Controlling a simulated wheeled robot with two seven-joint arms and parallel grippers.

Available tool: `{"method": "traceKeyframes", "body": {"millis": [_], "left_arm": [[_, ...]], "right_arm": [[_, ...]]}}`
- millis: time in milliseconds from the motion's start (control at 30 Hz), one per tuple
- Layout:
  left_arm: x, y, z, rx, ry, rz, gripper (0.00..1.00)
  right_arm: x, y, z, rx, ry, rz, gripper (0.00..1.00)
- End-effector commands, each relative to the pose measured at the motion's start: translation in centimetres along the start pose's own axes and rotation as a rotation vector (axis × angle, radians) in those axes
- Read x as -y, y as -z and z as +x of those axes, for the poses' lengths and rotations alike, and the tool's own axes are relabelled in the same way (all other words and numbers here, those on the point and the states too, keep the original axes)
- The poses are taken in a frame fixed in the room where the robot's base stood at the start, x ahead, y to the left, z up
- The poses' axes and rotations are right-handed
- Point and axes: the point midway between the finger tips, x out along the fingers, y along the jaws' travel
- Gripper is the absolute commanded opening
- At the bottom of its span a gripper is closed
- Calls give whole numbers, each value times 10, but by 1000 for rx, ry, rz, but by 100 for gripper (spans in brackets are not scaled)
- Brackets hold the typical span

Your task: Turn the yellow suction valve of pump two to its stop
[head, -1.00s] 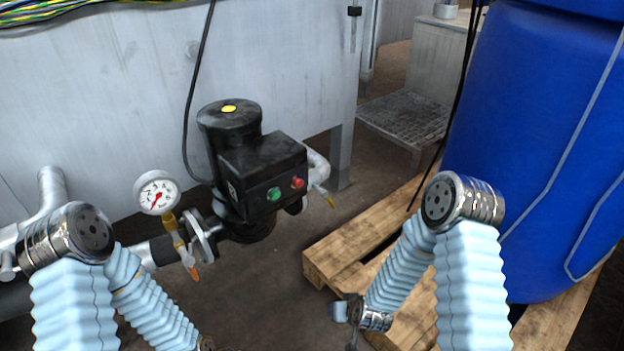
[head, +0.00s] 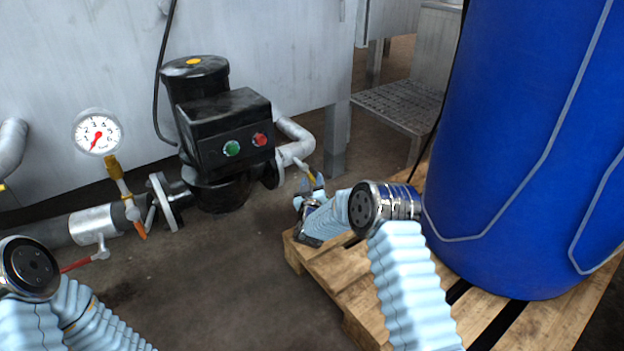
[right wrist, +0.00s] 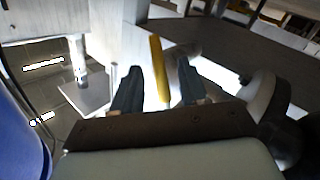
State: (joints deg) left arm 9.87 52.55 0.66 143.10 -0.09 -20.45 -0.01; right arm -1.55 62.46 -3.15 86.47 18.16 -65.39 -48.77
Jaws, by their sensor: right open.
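The yellow valve lever (head: 306,170) sits on the pipe at the right side of the black pump (head: 210,135). My right gripper (head: 317,183) is beside it, small and partly hidden by my own arm in the head view. In the right wrist view the yellow lever (right wrist: 159,80) stands between the two open fingers of my right gripper (right wrist: 159,68), slightly tilted. The fingers are apart, with gaps on both sides of the lever. Its valve body is hard to make out. My left gripper is out of view; only part of its arm shows at the lower left.
A blue barrel (head: 510,150) stands on a wooden pallet (head: 355,310) at the right. A pressure gauge (head: 97,132) and a red-handled valve (head: 82,264) are on the left pipe. A grey tank wall (head: 290,50) is behind the pump.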

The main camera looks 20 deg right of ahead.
Motion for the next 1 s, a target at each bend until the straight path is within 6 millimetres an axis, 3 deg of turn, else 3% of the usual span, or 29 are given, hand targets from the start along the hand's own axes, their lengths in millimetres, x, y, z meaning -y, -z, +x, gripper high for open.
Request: {"method": "traceKeyframes", "body": {"millis": [100, 233, 600, 867, 1000], "left_arm": [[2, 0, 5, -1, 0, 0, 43], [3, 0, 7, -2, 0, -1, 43], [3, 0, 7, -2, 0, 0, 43], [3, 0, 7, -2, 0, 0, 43], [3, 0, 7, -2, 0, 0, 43]], "right_arm": [[1, -2, 20, -1, 0, 1, 43], [1, -1, 33, 0, 0, 0, 43], [0, 0, 39, 1, 1, 1, 43], [0, 0, 39, 1, 1, 1, 3], [0, 0, 38, 1, 1, 0, 0]]}}
